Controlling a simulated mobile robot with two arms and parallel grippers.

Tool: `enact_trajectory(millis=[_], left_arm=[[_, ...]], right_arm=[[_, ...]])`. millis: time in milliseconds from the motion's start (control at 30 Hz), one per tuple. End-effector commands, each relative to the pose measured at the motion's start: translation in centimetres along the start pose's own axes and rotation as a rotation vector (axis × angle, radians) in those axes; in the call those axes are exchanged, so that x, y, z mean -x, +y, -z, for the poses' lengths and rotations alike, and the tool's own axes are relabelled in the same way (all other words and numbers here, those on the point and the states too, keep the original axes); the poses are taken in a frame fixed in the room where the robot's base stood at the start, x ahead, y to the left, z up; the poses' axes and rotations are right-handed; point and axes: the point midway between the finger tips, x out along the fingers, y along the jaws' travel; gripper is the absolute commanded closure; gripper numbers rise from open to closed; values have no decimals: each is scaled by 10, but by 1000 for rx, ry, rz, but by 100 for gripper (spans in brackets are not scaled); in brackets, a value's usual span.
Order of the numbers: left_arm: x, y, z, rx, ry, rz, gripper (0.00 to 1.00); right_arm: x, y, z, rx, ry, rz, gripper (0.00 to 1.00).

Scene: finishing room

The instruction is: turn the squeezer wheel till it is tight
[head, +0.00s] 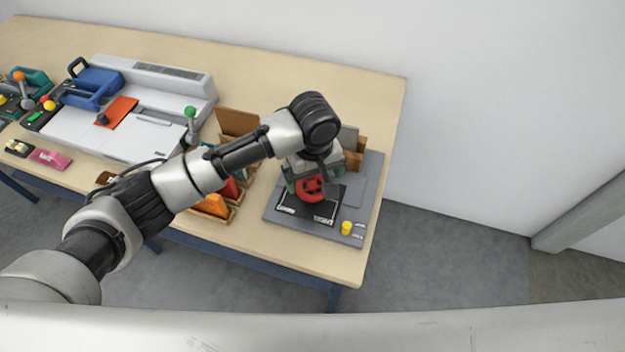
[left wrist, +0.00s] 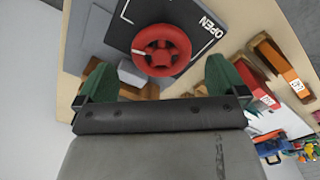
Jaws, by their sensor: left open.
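The squeezer wheel (head: 311,188) is red and round, and sits on the dark top plate of a grey device (head: 271,209) at the table's right end. In the left wrist view the wheel (left wrist: 161,50) lies ahead of the fingers, with the word OPEN printed on the plate beside it. My left gripper (head: 313,180) is open above the wheel, and its arm hides part of the device. In the left wrist view the two green fingers of this gripper (left wrist: 158,70) stand apart, one to each side of the wheel, with nothing between them. My right gripper is not in view.
A yellow knob (head: 346,228) is at the device's front right corner. Wooden bins (head: 238,123) with coloured pieces stand left of it. A large white-grey machine (head: 139,135) with a blue handle is farther left. The wooden table (head: 340,83) is bare along the back.

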Motion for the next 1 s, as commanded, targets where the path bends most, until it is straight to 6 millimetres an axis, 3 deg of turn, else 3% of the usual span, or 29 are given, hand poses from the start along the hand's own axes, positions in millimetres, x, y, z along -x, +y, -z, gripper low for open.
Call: enact_trajectory(millis=[200, 567, 900, 1000], left_arm=[[-28, 0, 0, 1, -1, 1, 0], [-36, 0, 0, -1, 0, -1, 0], [-35, 0, 0, -1, 0, -1, 45], [-34, 0, 0, -13, 0, 0, 45]], right_arm=[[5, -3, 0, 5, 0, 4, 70], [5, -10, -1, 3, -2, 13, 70], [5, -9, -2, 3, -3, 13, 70], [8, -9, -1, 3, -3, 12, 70]])
